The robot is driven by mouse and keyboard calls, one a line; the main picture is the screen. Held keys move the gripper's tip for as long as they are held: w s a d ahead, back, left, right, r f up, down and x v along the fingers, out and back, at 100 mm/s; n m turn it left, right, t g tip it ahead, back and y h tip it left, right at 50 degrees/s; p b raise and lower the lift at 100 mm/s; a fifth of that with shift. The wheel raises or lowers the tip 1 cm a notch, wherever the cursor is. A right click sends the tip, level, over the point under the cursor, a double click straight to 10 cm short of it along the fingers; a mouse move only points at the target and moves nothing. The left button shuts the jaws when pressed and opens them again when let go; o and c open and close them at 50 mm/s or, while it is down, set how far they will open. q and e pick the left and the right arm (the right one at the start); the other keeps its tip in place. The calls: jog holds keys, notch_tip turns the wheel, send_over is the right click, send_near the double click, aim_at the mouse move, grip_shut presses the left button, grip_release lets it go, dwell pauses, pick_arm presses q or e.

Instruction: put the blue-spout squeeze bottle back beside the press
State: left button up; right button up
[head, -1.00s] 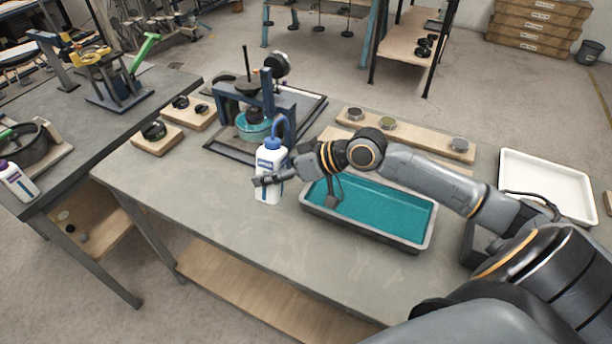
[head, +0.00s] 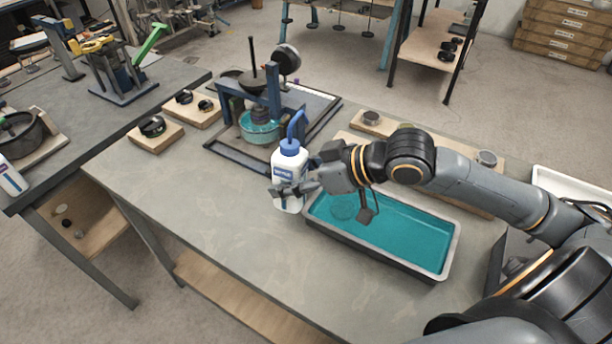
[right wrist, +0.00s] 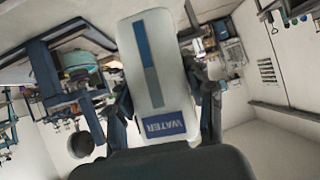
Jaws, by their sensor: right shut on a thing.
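The squeeze bottle (head: 290,163) is white with a blue cap, a bent blue spout and a blue label. It is upright at the near right corner of the press (head: 272,105). My right gripper (head: 288,189) is shut around its lower body, reaching in from the right. In the right wrist view the bottle (right wrist: 158,70) fills the middle, between the fingers, with a label reading WATER. Whether its base touches the table cannot be told. My left gripper is not in view.
A tray of teal liquid (head: 372,262) lies right of the bottle, under my right forearm. Wooden blocks with dark round parts (head: 156,138) stand left of the press. A second bench (head: 50,185) is at the left. The table's front left (head: 190,205) is clear.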

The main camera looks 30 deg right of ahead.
jog(key=shift+m+t+h, duration=0.5)
jog(key=shift+t+h, duration=0.1)
jog(key=shift+h, duration=0.3)
jog(key=w+d+f+b, duration=0.1)
jog(key=w+d+f, duration=0.2)
jog(key=w, duration=0.2)
jog(key=w+d+f+b, duration=0.1)
jog(key=w+d+f, duration=0.3)
jog(key=w, duration=0.2)
jog(key=w+d+f+b, duration=0.1)
jog(key=w+d+f, duration=0.2)
jog(key=w+d, duration=0.1)
jog(key=shift+w+f, duration=0.2)
jog(key=shift+w, duration=0.55)
notch_tip(320, 180, down, 2)
jog(key=shift+s+f+p, duration=0.1)
jog(key=shift+f+p, duration=0.1)
jog(key=shift+p, duration=0.1)
jog(key=shift+f, duration=0.25)
jog(key=o, duration=0.9)
jog(key=shift+f, duration=0.15)
jog(key=shift+c, duration=0.2)
